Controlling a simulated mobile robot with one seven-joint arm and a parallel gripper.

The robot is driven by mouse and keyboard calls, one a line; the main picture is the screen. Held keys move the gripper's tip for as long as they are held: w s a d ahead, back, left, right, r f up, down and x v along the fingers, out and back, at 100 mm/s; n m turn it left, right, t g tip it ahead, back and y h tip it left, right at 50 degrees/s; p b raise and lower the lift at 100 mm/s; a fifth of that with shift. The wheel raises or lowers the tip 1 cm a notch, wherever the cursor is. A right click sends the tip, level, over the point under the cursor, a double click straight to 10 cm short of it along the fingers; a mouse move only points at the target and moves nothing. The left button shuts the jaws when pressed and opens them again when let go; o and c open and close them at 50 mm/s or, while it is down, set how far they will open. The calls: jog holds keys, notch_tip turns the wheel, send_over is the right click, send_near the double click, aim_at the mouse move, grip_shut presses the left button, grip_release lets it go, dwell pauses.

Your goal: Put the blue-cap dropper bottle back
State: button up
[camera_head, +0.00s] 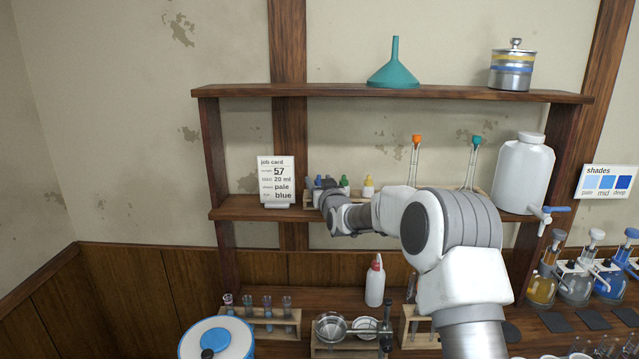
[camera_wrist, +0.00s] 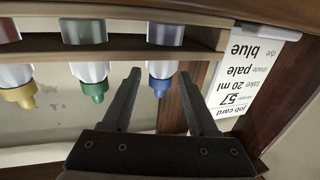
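The blue-cap dropper bottle (camera_wrist: 161,70) stands in a wooden rack (camera_wrist: 120,50) on the middle shelf, in line with its neighbours; the wrist view shows it upside down. Its blue cap also shows in the head view (camera_head: 318,181), partly masked by my gripper (camera_head: 328,189). In the wrist view my gripper (camera_wrist: 159,76) is open, one fingertip on each side of the bottle's neck and cap, with gaps visible on both sides. How deep the fingers reach around it I cannot tell.
A green-cap bottle (camera_head: 345,182) and a yellow-cap bottle (camera_head: 368,185) stand to the right in the same rack. The job card (camera_head: 277,181) stands close on the left. A white jug (camera_head: 523,172) is at the shelf's right. An upper shelf (camera_head: 390,92) runs overhead.

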jog(key=shift+r, duration=0.15)
jog(key=shift+r+p, duration=0.15)
jog(key=shift+p, duration=0.25)
jog(key=s+d+r+m+g+h+b, duration=0.1)
jog(key=s+d+g+h+b, duration=0.35)
jog(key=s, duration=1.15)
jog(key=s+d+r+g+y+p, duration=0.15)
jog(key=s+d, duration=0.55)
jog(key=s, duration=1)
jog(key=s+d+f+g, duration=0.1)
jog(key=s+f+g, duration=0.1)
jog(key=s, duration=0.6)
jog(key=s+d+f+m+g+h, duration=0.1)
jog(key=s+d+f+g, duration=0.1)
jog(key=s, duration=0.5)
jog(key=s+d+f+m+g, duration=0.1)
jog(key=s+f, duration=0.2)
jog(key=s, duration=0.5)
jog(key=shift+s+d+g+h+b, duration=0.3)
jog(key=shift+s+d+g+b, duration=0.05)
jog(key=shift+d+g+b, duration=0.05)
